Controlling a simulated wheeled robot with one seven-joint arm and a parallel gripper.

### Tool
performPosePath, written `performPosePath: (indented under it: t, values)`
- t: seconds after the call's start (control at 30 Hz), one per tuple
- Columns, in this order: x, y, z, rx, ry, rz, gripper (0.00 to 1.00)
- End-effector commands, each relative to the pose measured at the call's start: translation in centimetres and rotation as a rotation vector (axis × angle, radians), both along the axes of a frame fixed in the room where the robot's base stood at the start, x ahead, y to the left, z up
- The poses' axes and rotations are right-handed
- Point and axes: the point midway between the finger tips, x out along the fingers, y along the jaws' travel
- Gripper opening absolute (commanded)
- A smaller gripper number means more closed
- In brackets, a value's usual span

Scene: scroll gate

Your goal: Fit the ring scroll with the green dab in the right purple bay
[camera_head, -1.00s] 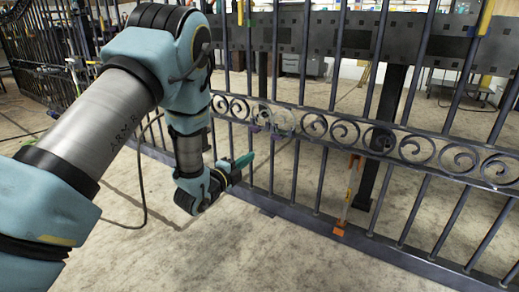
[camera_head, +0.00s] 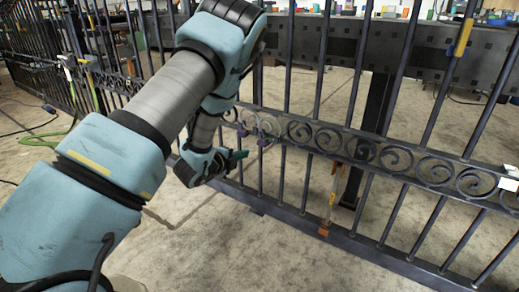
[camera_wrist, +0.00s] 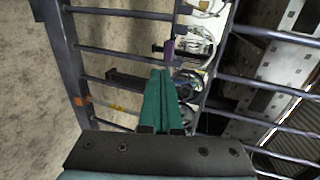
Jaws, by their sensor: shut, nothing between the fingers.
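My gripper (camera_head: 242,155) is in front of the gate, just below its band of scrolls. Its green fingers also show in the wrist view (camera_wrist: 161,76), shut and with nothing between them. A small purple part (camera_head: 263,141) sits on the band above and right of the gripper, with another purple part (camera_head: 241,131) to its left. Purple also shows beyond the fingertips in the wrist view (camera_wrist: 168,47). Dark ring scrolls (camera_head: 300,132) fill the band to the right. I cannot make out a green dab on any scroll.
Upright gate bars (camera_head: 283,175) stand close behind my gripper. An orange-ended clamp (camera_head: 324,231) is on the lower rail, right of it. White blocks (camera_head: 509,180) are at the band's right end. Bare concrete floor (camera_head: 290,262) lies in front.

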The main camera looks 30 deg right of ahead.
Motion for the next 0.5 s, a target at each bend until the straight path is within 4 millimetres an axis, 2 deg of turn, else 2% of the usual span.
performPosePath:
  t: [0.1,0.23,0.5]
  values:
    - [1.1,-2.3,-1.0,-0.002,-0.003,-0.005,0.00]
    - [2.3,-4.3,-1.8,-0.001,-0.002,-0.003,0.00]
    - [3.9,-7.1,-1.5,0.000,-0.002,-0.003,0.00]
